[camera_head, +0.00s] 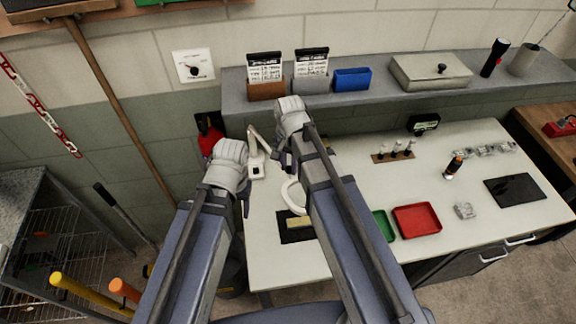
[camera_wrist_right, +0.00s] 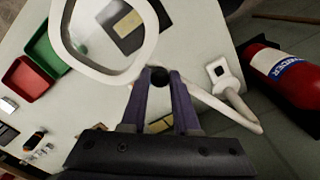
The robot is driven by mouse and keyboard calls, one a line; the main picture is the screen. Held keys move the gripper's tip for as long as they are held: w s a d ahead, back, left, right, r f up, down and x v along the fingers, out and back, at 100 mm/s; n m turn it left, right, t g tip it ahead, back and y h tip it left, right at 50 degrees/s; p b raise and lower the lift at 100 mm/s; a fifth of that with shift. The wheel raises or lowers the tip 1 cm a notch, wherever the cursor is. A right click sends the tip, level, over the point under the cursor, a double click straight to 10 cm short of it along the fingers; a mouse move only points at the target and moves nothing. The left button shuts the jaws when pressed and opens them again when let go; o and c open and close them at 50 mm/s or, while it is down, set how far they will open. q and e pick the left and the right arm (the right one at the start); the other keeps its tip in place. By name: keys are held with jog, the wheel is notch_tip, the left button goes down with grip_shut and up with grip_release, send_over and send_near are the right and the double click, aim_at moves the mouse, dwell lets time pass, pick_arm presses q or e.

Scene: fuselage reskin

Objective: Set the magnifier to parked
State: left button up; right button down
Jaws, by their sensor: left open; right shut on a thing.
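The magnifier has a white ring-shaped head (camera_head: 290,193), partly hidden behind my right arm in the head view. The ring also shows large at the top of the right wrist view (camera_wrist_right: 140,62), lens area clear. Its white jointed arm runs to a base (camera_head: 257,168) near the bench's left back edge; the base also shows in the right wrist view (camera_wrist_right: 222,76). My right gripper (camera_wrist_right: 159,82) is shut on a dark part at the ring's edge, where the arm meets it. My left gripper (camera_head: 246,203) is open and empty, left of the base.
A red fire extinguisher (camera_wrist_right: 285,70) stands beside the bench's left end.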

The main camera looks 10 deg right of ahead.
jog(key=w+d+n, duration=0.3)
jog(key=d, duration=0.3)
jog(key=shift+w, duration=0.25)
jog(key=c, duration=0.7)
grip_release()
jog(key=shift+a, duration=0.1)
jog(key=shift+o, duration=0.2)
jog(key=shift+r, duration=0.2)
notch_tip(320, 180, up, 7)
jog(key=p, duration=0.7)
jog(key=shift+r+p, duration=0.2)
jog(key=shift+p, duration=0.2)
